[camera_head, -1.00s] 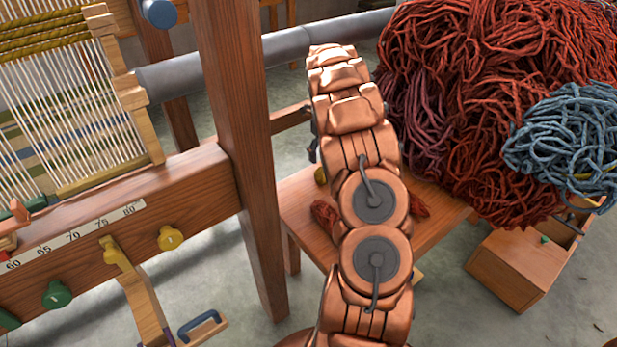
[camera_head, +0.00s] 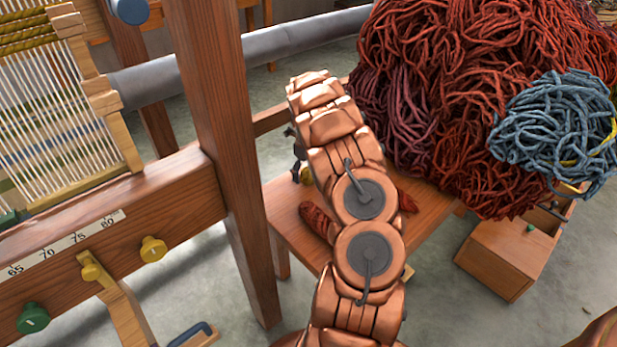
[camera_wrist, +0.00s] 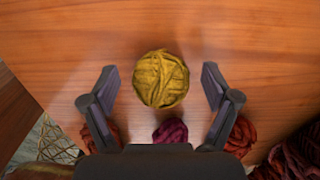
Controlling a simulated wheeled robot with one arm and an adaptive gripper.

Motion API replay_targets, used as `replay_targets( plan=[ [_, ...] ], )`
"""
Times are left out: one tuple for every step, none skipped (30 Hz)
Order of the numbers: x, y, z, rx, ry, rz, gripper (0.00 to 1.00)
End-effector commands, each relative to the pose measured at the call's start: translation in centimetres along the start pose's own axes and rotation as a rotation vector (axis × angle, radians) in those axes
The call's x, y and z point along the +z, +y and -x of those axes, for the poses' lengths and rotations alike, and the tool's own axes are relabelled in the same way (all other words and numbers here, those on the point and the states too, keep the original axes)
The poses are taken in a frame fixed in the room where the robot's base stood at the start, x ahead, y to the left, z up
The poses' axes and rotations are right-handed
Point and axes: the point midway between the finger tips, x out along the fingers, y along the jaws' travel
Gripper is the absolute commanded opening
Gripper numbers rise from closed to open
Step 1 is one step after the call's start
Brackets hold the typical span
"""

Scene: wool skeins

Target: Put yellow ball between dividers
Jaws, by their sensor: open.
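The yellow ball (camera_wrist: 161,80) of wool lies on the wooden bench top. In the wrist view it sits between the two dark fingers of my gripper (camera_wrist: 160,76), which are open, with a gap on each side of it. In the head view only a sliver of the ball (camera_head: 307,176) shows beside my arm, which hides most of the bench (camera_head: 288,215). A dark part of my gripper (camera_head: 297,160) shows just above that sliver. I cannot make out any dividers in either view.
A magenta ball (camera_wrist: 170,131) and red skeins (camera_wrist: 241,137) lie close to my fingers. A large red wool heap (camera_head: 480,90) with a blue skein (camera_head: 556,135) stands to the right, above a wooden drawer box (camera_head: 505,258). A loom post (camera_head: 215,130) rises left of my arm.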

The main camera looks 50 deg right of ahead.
Motion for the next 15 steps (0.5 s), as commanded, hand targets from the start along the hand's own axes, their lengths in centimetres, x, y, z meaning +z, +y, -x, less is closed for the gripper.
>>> replay_targets(
  plan=[
    [-0.01, -0.06, -0.2, 0.0, -0.001, -0.001, 0.87],
    [0.01, -0.05, -0.23, -0.001, -0.001, -0.001, 0.87],
    [0.03, -0.05, -0.22, -0.001, -0.002, -0.001, 0.87],
    [0.04, -0.05, -0.2, -0.001, -0.002, -0.001, 0.87],
    [0.04, -0.05, -0.2, -0.001, -0.002, 0.0, 0.87],
    [0.04, -0.05, -0.2, -0.001, -0.002, 0.0, 0.87],
    [0.04, -0.04, -0.2, -0.001, -0.002, 0.0, 0.86],
    [0.05, -0.04, -0.19, -0.001, -0.002, 0.0, 0.83],
    [0.05, -0.04, -0.2, -0.001, -0.002, 0.0, 0.79],
    [0.04, -0.04, -0.2, -0.001, -0.002, 0.0, 0.76],
    [0.04, -0.04, -0.2, -0.001, -0.002, 0.0, 0.73],
    [0.05, -0.03, -0.2, -0.001, -0.002, 0.0, 0.68],
    [0.05, -0.03, -0.19, -0.001, -0.002, 0.0, 0.65],
    [0.04, -0.03, -0.2, -0.001, -0.002, 0.0, 0.62],
    [0.04, -0.03, -0.2, -0.001, -0.001, 0.0, 0.58]
  ],
)
